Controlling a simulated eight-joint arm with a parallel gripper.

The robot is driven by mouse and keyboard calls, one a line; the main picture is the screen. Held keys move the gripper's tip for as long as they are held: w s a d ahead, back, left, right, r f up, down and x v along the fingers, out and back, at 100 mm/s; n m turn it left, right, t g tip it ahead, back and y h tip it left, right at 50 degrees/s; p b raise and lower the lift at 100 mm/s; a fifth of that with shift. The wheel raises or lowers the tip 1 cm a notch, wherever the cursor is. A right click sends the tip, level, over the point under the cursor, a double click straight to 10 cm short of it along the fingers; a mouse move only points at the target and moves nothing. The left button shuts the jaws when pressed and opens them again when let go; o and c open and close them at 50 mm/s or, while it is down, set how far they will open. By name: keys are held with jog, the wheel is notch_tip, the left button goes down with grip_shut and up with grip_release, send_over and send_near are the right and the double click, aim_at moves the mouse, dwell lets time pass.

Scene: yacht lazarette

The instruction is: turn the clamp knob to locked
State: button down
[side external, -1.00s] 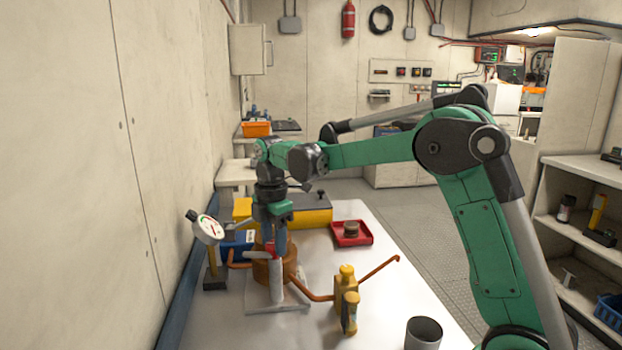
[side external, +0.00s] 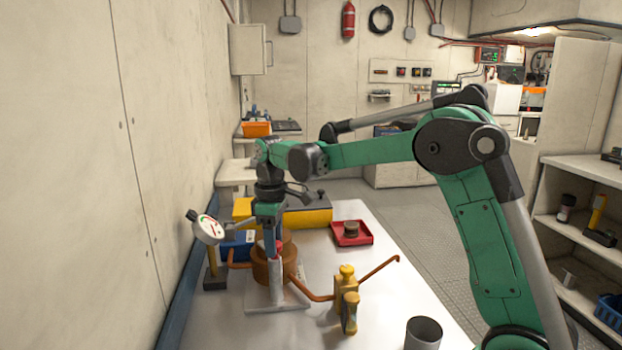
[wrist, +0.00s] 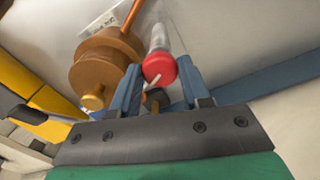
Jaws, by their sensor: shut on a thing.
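The clamp knob (side external: 279,246) is red and sits on top of a pale grey upright post (side external: 276,285) on a grey base plate. In the wrist view the red knob (wrist: 160,68) lies between the two blue fingers, with a short pale bar at its near edge. My gripper (side external: 272,244) points down from above and is shut on the knob; it also shows in the wrist view (wrist: 160,85). The fingers partly cover the knob in the side view. I cannot read a locked mark.
A copper-brown round body (side external: 265,268) with pipes stands right beside the post.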

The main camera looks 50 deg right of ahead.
jog(key=shift+m, duration=2)
jog(key=shift+c, duration=2.1)
grip_release()
jog(key=shift+r, duration=0.1)
jog(key=shift+r, duration=2.75)
